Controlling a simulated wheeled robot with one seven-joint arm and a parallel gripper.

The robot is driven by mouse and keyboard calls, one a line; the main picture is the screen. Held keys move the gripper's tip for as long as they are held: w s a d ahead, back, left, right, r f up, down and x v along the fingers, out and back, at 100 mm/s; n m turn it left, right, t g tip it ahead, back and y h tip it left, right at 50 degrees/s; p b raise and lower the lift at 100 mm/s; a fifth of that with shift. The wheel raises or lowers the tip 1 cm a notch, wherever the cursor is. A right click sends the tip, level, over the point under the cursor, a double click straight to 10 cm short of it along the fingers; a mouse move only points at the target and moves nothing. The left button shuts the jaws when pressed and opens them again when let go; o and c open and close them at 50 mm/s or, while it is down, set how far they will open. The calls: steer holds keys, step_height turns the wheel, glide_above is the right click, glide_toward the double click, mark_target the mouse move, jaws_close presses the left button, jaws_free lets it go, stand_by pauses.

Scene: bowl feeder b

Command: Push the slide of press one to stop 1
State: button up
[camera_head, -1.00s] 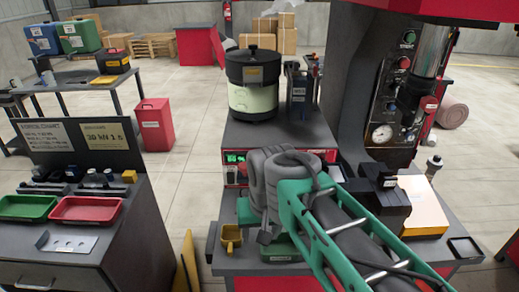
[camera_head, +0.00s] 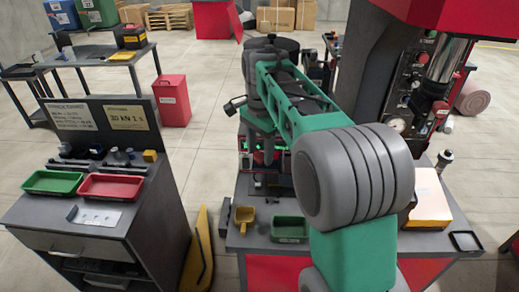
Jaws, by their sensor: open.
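The press (camera_head: 422,90), a tall dark frame with a red head, a shiny column and a gauge, stands on the right. My thick elbow covers much of the area in front of it. I cannot make out its slide or any stop mark. My arm reaches up from the lower right and bends away to the left. Its wrist (camera_head: 262,88) is over the bowl feeder, in front of the bowl. My gripper's fingers do not show; the arm and wrist hide that area.
The red-fronted bench holds a yellow scoop (camera_head: 244,217), a green tray (camera_head: 289,229), a lit orange box (camera_head: 428,201) and a black tray (camera_head: 466,241). A left cabinet carries a green tray (camera_head: 53,182) and a red tray (camera_head: 112,186). Floor shows between them.

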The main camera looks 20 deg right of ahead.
steer(key=shift+f, duration=0.2)
steer(key=shift+c, duration=0.5)
jaws_close()
stand_by(0.8)
